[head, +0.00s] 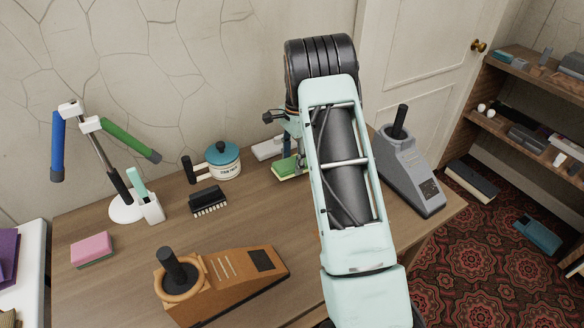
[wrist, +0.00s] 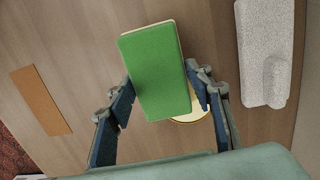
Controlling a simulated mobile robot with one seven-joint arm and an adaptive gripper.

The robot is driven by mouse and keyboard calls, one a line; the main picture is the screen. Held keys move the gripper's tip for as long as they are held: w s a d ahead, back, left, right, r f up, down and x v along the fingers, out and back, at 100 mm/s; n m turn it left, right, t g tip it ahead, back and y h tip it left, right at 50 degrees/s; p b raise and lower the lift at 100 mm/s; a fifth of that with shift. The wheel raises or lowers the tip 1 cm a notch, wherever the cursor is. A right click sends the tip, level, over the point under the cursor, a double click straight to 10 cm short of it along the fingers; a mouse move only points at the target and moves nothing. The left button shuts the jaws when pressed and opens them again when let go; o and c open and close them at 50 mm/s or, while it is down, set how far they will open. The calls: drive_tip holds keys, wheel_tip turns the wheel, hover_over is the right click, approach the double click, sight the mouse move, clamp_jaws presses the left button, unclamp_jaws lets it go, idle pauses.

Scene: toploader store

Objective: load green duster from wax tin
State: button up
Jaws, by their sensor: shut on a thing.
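The green duster (wrist: 155,70) is a flat block with a green face and a pale edge. In the wrist view it lies between the two blue fingers of my gripper (wrist: 163,98), which is shut on its sides. In the head view the duster (head: 286,167) shows at the back of the table, left of my arm, with my gripper (head: 284,138) over it. A round, pale yellow-rimmed thing (wrist: 197,112), perhaps the wax tin, shows partly from under the duster. I cannot tell whether the duster touches it or hangs above it.
A white block (head: 268,148) is close behind the duster. A teal-lidded pot (head: 222,160) and black brush (head: 208,201) stand to the left. An orange-brown device (head: 225,283) is in front, a grey one (head: 410,172) to the right. The table's middle is clear.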

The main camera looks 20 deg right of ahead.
drive_tip(key=shift+r+p, duration=2.25)
drive_tip(key=shift+r, duration=1.25)
